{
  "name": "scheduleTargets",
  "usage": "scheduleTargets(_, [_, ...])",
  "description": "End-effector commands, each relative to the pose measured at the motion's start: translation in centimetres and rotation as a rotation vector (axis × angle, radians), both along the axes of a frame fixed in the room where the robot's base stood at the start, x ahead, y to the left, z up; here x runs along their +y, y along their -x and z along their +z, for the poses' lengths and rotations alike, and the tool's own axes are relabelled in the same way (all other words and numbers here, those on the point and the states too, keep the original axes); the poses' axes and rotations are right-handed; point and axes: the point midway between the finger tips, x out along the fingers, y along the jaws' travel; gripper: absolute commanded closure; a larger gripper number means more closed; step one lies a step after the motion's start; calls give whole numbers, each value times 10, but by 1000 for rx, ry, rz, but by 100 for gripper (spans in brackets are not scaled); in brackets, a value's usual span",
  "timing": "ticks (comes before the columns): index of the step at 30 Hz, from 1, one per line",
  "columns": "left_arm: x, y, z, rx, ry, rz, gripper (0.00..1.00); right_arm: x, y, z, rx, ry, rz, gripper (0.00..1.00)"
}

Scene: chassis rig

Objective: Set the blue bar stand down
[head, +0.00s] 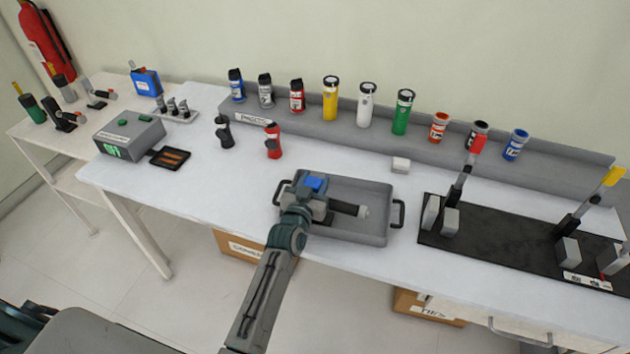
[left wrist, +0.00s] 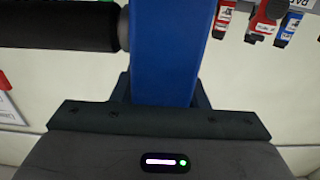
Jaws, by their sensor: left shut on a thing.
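The blue bar stand (head: 314,184) shows in the head view as a blue block, with a black bar (head: 345,207) with a pale end reaching out to the right. My left gripper (head: 318,196) is shut on the stand, over the grey tray (head: 365,236). I cannot tell whether the stand touches the tray floor. In the left wrist view the blue post (left wrist: 163,50) stands between my fingers, with the black bar (left wrist: 60,26) at its left. The stand's lower part is hidden by my gripper. My right gripper is not in view.
A black mat (head: 490,252) with upright levers lies right of the tray. A grey rack (head: 435,146) of coloured cylinders runs along the back. Red (head: 273,141) and black (head: 224,131) bottles stand behind left. The table's left front is clear.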

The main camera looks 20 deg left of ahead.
Motion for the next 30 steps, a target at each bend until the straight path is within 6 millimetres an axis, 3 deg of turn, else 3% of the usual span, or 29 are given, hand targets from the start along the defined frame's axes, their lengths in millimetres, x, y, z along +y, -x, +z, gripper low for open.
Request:
scheduleTargets(2, [0,0,-2,-4,1,0,100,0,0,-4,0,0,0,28])
scheduleTargets(3, [0,0,-3,0,0,0,56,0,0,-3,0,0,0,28])
scheduleTargets(6, [0,0,-2,0,0,0,38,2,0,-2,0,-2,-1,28])
scheduleTargets(17, [0,0,3,0,0,0,38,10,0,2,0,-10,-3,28])
scheduleTargets(23, [1,31,-5,2,1,0,38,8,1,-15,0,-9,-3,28])
scheduleTargets(30, [3,83,-5,2,2,0,38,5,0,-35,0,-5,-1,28])
